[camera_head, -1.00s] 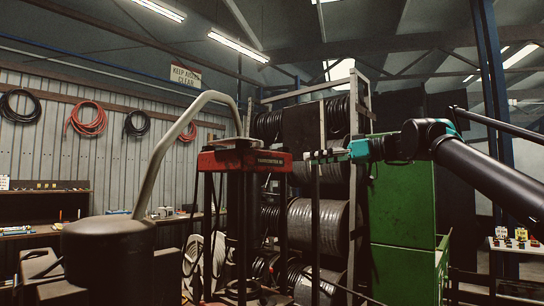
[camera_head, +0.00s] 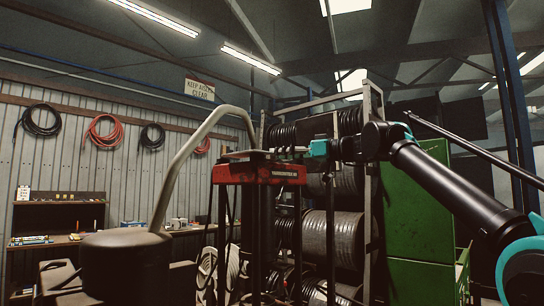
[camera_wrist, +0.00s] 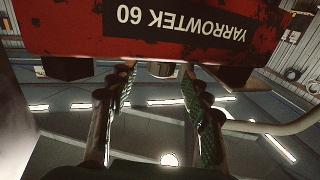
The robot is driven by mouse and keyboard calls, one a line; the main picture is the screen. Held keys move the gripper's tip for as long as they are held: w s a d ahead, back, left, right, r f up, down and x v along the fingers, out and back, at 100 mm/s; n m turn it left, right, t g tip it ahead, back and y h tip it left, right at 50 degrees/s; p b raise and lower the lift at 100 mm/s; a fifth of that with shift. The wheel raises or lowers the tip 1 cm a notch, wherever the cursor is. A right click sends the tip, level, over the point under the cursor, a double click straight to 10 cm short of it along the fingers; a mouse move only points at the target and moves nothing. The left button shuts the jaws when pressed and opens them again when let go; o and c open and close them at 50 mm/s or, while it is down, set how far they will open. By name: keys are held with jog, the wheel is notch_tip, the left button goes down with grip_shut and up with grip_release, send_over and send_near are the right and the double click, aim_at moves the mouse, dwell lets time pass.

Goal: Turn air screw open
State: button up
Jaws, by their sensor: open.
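The red press head (camera_head: 268,174) stands left of the centre in the head view. My gripper (camera_head: 280,150) reaches in from the right at the level of its top edge. The wrist view is upside down and shows the red head (camera_wrist: 60,30) close up, with inverted "YARROWTEK 60" lettering. A small dark round piece (camera_wrist: 162,70), possibly the air screw, shows at the head's top edge, between the fingers and beyond them. My gripper (camera_wrist: 158,75) is open, with green-padded fingers on either side of this piece. Contact cannot be told. No separate screw is clear in the head view.
A grey bent pipe (camera_head: 185,160) rises from a dark drum (camera_head: 126,262) left of the press. Hose reels (camera_head: 330,235) on a rack and a green cabinet (camera_head: 415,225) stand behind my arm. A shelf bench (camera_head: 60,222) is at the left wall.

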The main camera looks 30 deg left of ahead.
jog(key=shift+a, duration=1.95)
jog(key=shift+c, duration=0.2)
grip_shut()
jog(key=shift+m+t, duration=0.9)
jog(key=shift+t, duration=0.6)
jog(key=shift+o, duration=0.2)
grip_release()
jog(key=shift+d, duration=0.1)
